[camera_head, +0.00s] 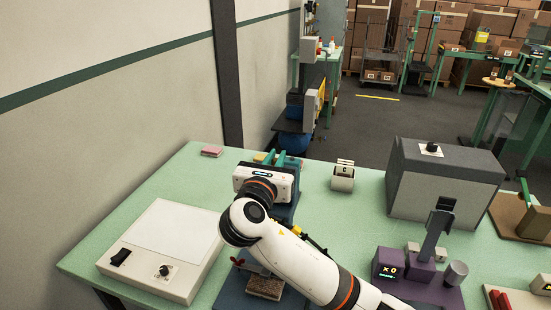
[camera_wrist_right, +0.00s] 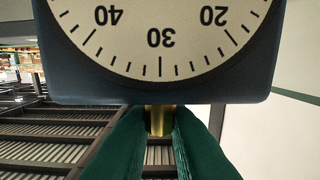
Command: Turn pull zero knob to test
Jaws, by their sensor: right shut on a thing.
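In the right wrist view, a dial gauge with a cream face (camera_wrist_right: 165,35) and a dark blue housing (camera_wrist_right: 160,88) fills the top. Its numbers 40, 30 and 20 appear upside down. A brass knob (camera_wrist_right: 158,120) sticks out from the housing edge. My right gripper (camera_wrist_right: 160,130) has green fingers shut on this knob. In the head view, my right gripper (camera_head: 274,158) is at the dark blue stand (camera_head: 286,213), and my wrist hides the dial and knob. Any marking for test is not visible. My left gripper is not in view.
A white light box (camera_head: 160,230) with a switch and a small knob stands at left. A small cream holder (camera_head: 343,178), a grey box (camera_head: 440,185) and a purple device (camera_head: 405,262) stand to the right.

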